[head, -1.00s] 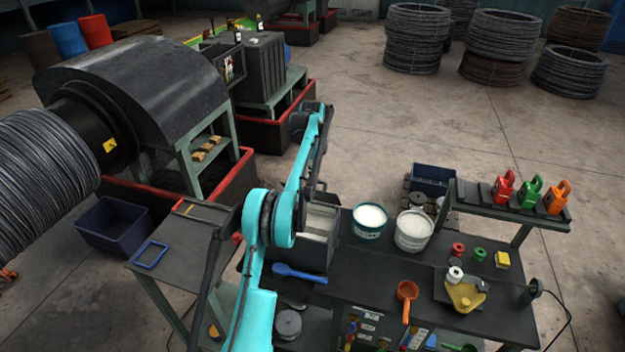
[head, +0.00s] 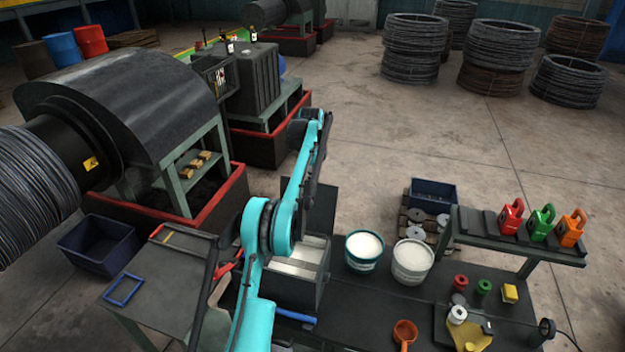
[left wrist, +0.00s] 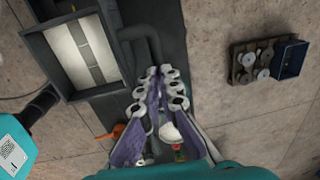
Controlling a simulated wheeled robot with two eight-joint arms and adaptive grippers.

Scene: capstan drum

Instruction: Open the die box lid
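The die box (head: 322,285) is a grey box on the dark bench, just right of my left arm in the head view. Its top is uncovered and pale contents show inside. A dark upright panel (head: 318,205) stands at its far side; it may be the lid. The box also shows at the upper left of the left wrist view (left wrist: 118,62). My left gripper (left wrist: 160,72) has its purple-padded fingers apart, narrowly at the tips, with nothing clearly held. It is beside the box in that view; in the head view my arm hides it. My right gripper is not in view.
A teal-rimmed bucket (head: 363,263) and a white bucket (head: 411,275) stand right of the box. A blue handle (head: 296,316) lies in front. A raised shelf (head: 480,232) holds coloured padlocks. The capstan drum (head: 35,200) is at left. Open floor lies beyond the bench.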

